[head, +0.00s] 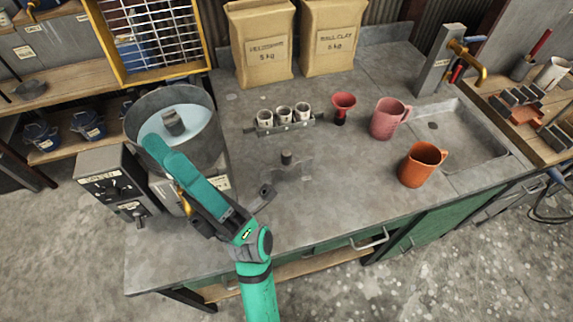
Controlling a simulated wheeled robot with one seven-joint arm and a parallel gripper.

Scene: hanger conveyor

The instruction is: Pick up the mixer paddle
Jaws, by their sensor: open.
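The mixer paddle seems to be the flat grey piece (292,168) with a short dark stub, lying on the grey bench right of the mixer. Its grey nearly matches the bench, so its outline is faint. My gripper (263,196) is near the bench, below and left of this piece. A dark finger-like tip shows there, apart from the piece. The rest of the gripper is mostly hidden by my green and dark arm links. It is open, and nothing shows held in it. The mixer bowl (205,143), holding pale blue liquid and a dark hub, stands on the left.
Two clay bags (262,50) stand behind. A sink (478,150) is at right. The bench's front middle is clear.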

